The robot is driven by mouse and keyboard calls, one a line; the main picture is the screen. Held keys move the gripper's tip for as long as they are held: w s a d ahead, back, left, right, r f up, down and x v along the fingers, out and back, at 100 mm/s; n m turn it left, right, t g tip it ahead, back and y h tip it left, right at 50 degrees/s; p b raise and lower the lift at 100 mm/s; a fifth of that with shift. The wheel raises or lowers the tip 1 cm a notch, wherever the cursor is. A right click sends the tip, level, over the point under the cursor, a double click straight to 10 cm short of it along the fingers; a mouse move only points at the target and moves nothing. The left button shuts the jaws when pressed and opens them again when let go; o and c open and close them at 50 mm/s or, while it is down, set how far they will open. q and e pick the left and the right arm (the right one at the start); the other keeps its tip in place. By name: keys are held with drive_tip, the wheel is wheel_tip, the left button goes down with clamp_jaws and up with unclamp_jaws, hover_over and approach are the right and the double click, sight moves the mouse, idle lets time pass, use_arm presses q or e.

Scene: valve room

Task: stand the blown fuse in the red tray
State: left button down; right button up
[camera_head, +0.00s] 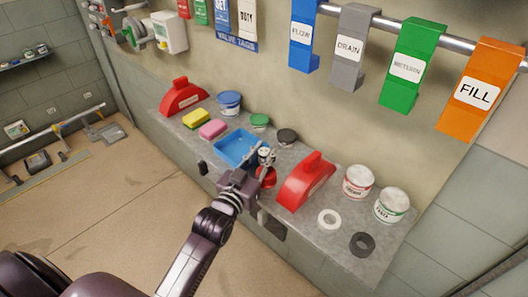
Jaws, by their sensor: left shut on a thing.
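My left gripper (263,160) reaches over the front of the grey counter, just right of the blue tray (220,155). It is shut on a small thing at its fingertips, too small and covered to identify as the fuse. A small red rounded thing (268,178) shows beside and partly behind the gripper. I cannot tell whether it is the red tray, or whether the held thing touches it. No other red tray is clear. My right gripper is not in view.
Red handled boxes (183,98) (306,182) stand on the counter (312,238). A yellow sponge (195,117), pink sponge (213,129), blue tub (229,103), white cans (357,181) and tape rings (329,219) lie around. Coloured tags (408,67) hang from a rail above.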

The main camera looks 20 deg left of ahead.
use_arm(q)
drive_tip(key=shift+f, duration=0.15)
drive_tip(key=c, duration=1.7)
unclamp_jaws()
drive_tip(key=shift+o, duration=0.2)
